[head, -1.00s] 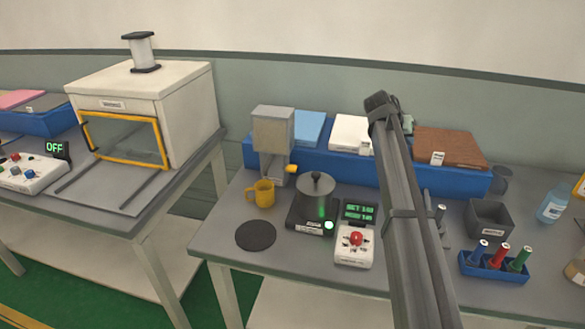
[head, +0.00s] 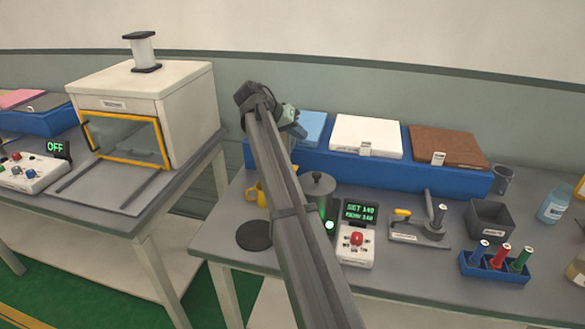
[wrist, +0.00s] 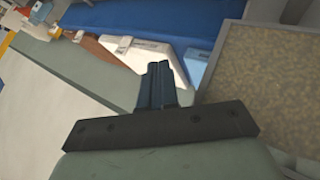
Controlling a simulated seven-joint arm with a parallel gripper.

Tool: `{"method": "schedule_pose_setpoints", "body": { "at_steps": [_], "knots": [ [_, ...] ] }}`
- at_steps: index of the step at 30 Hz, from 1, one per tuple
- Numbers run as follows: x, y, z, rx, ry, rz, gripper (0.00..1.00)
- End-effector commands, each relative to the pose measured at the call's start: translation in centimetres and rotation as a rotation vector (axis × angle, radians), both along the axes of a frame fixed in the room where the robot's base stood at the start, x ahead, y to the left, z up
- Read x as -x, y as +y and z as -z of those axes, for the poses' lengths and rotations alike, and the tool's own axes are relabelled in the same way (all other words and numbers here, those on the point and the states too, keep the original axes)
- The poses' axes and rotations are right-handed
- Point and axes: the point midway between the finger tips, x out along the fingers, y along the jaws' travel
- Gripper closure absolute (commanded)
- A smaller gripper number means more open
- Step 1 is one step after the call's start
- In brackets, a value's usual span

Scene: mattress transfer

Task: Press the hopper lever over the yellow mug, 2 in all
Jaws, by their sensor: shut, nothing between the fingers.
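The yellow mug (head: 262,197) stands on the table in the head view, partly covered by my arm. The hopper and its lever are hidden behind my arm in the head view. In the wrist view a grey-edged box with a grainy tan face, which looks like the hopper (wrist: 275,85), fills the right side close by. My gripper (head: 297,127) is raised around hopper height in the head view. In the wrist view its fingers (wrist: 157,70) are together and empty. The lever is not visible in either view, so whether my gripper touches it cannot be told.
A green display (head: 361,213) is behind the box. A blue rack (head: 400,172) with blue, white and brown slabs runs along the back. A black disc (head: 254,235) lies in front.

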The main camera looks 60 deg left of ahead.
Motion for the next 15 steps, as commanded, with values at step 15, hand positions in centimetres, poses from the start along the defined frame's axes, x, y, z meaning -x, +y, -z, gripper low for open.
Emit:
{"method": "schedule_pose_setpoints", "body": {
  "at_steps": [15],
  "knots": [
    [2.5,1.6,-0.2,0.001,0.01,-0.011,1.0]
  ]
}}
